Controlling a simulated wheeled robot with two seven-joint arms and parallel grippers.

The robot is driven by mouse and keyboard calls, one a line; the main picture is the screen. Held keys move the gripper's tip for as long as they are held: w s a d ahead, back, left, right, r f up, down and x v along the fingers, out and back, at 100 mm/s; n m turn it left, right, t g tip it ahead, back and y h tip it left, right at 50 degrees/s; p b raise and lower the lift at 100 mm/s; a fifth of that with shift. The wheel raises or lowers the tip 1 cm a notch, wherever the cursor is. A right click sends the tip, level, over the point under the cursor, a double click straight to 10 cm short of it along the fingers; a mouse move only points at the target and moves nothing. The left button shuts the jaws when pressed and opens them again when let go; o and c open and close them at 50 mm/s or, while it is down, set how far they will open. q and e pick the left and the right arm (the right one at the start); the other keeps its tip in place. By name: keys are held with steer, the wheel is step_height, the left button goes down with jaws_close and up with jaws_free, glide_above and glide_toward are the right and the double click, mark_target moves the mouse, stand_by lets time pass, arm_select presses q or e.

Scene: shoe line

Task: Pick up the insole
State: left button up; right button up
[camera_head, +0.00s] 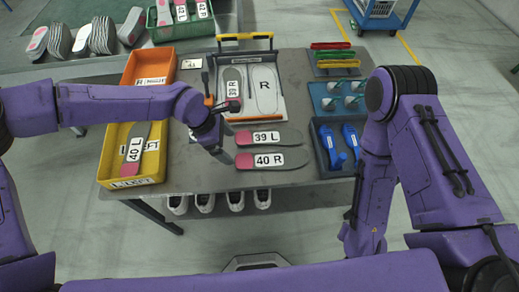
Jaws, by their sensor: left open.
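Two grey insoles with pink heels lie side by side on the table: one labelled 39 L (285,138) and, nearer me, one labelled 40 R (290,158). An insole labelled 39 R (233,80) lies in the left half of a grey tray marked R. An insole labelled 40 L (134,150) lies in the yellow bin (107,155). My left gripper (226,133) is open and empty, just left of the pink heels of the two table insoles. My right arm is folded at the right, and its gripper does not show.
An orange bin (135,70) stands behind the yellow one. A blue tray (320,92) and a dark bin with blue items (325,165) stand at the right. Shoes (235,200) sit under the front edge. A green crate and several insoles are at the back left.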

mark_target(245, 161)
arm_select(q)
steer(key=p+x, duration=0.3)
steer(key=x, duration=0.6)
steer(key=shift+d+f, duration=0.1)
steer(key=shift+d, duration=0.15)
steer(key=shift+s, duration=0.1)
steer(key=c, duration=1.1)
